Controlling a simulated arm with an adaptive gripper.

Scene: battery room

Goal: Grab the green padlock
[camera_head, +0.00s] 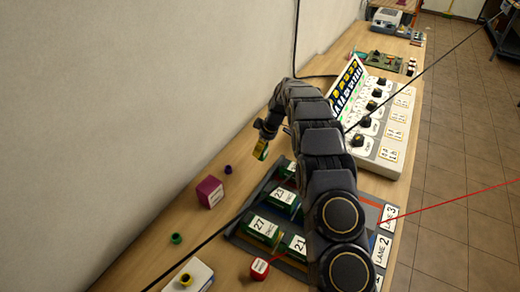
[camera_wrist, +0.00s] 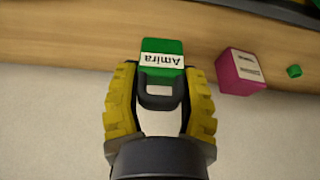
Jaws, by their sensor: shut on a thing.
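The green padlock (camera_wrist: 162,47) carries a white label reading "Amira" and has a dark grey shackle. In the wrist view it sits between the two yellow ribbed fingers of my gripper (camera_wrist: 161,95), which is shut on it. In the head view my gripper (camera_head: 262,150) hangs at the left of my arm, above the back of the bench near the wall. Only a small part of the padlock can be made out there, and the fingers hide the rest.
A magenta box (camera_head: 210,192), a small dark ring (camera_head: 228,169) and a green ring (camera_head: 176,239) stand on the wooden bench. A tray with numbered green blocks (camera_head: 262,227) lies right of them. A red block (camera_head: 259,269) is in front. A white knob panel (camera_head: 385,128) stands farther back.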

